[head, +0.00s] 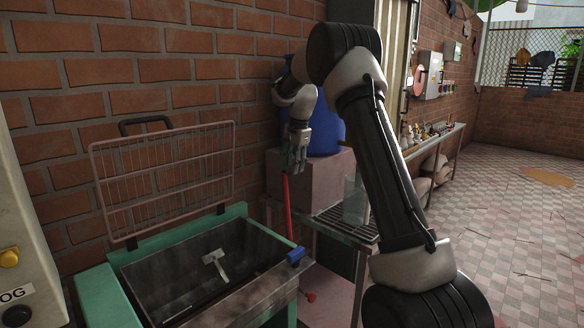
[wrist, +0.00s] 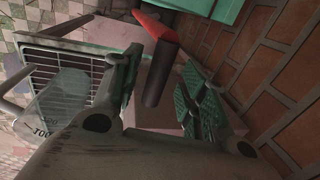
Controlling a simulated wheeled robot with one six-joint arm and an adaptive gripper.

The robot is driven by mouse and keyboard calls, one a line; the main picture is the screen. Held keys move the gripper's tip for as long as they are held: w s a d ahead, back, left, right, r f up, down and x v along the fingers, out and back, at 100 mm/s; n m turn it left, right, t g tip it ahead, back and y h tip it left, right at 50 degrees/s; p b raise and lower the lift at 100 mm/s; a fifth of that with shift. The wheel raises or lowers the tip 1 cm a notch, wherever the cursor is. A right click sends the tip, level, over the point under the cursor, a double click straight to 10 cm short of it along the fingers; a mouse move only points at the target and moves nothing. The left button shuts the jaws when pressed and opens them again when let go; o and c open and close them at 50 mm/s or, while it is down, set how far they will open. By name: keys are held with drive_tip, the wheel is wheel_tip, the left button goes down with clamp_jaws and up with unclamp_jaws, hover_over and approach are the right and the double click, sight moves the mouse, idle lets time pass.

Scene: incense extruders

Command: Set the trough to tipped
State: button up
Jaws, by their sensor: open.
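The trough (head: 205,262) is a dark metal basin in a green frame at the lower left of the head view. It looks level, with a mixing paddle inside. A red lever (head: 287,207) stands nearly upright at its right side, above a blue fitting (head: 296,255). My gripper (head: 293,164) is at the lever's upper end, pointing down. In the wrist view, the lever's dark grip (wrist: 160,78) appears between the open fingers of my gripper (wrist: 163,65), with gaps on both sides. The lever's red part (wrist: 153,25) extends beyond them.
A wire guard (head: 165,178) stands raised behind the trough, near the brick wall. A blue barrel (head: 326,130) sits on a pinkish block behind my gripper. A rack with a clear jug (head: 355,201) is to the right. Tiled floor is open at the far right.

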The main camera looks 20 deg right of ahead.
drive_tip(key=shift+w+f, duration=0.1)
drive_tip(key=shift+f, duration=0.55)
drive_tip(key=shift+c, duration=0.2)
clamp_jaws()
